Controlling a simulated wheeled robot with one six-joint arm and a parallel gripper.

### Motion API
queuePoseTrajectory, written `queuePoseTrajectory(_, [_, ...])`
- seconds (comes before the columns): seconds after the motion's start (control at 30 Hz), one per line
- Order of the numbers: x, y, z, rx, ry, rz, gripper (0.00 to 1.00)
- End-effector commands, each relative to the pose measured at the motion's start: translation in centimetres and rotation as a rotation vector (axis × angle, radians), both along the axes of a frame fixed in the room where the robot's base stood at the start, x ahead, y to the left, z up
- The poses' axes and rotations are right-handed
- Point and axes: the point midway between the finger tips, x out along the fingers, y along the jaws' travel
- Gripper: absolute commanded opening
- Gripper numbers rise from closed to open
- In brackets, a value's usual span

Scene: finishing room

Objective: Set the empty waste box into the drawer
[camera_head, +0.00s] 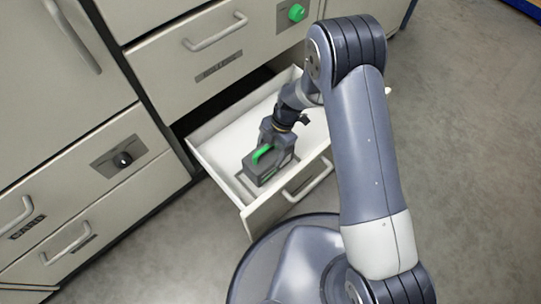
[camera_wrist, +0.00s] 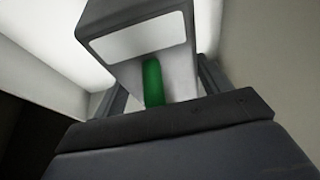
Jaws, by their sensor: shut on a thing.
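The waste box (camera_head: 263,171) is a dark grey box with a green handle (camera_head: 262,152). In the head view it is inside the open white drawer (camera_head: 217,146), near the drawer's front. My gripper (camera_head: 272,140) points down into the drawer and is shut on the waste box. In the wrist view the green handle (camera_wrist: 153,82) shows against a grey box face with a pale label, close to my gripper (camera_wrist: 165,118). The fingertips are mostly hidden. I cannot tell whether the box bottom touches the drawer floor.
The drawer is pulled out from a beige cabinet (camera_head: 215,70); its front has a bar handle (camera_head: 308,181). Closed drawers with handles, a black knob (camera_head: 122,159) and a green knob (camera_head: 296,13) are around it. Grey floor (camera_head: 470,140) is clear at the right.

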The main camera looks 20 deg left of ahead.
Motion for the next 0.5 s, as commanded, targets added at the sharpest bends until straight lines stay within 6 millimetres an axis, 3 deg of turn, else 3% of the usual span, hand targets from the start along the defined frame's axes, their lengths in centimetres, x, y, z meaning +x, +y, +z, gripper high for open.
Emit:
queuePoseTrajectory(0.17, [-0.1, 0.0, -2.8, -0.002, 0.003, -0.002, 0.28])
queuePoseTrajectory(0.5, [0.0, 0.0, -3.0, -0.001, 0.002, -0.001, 0.28])
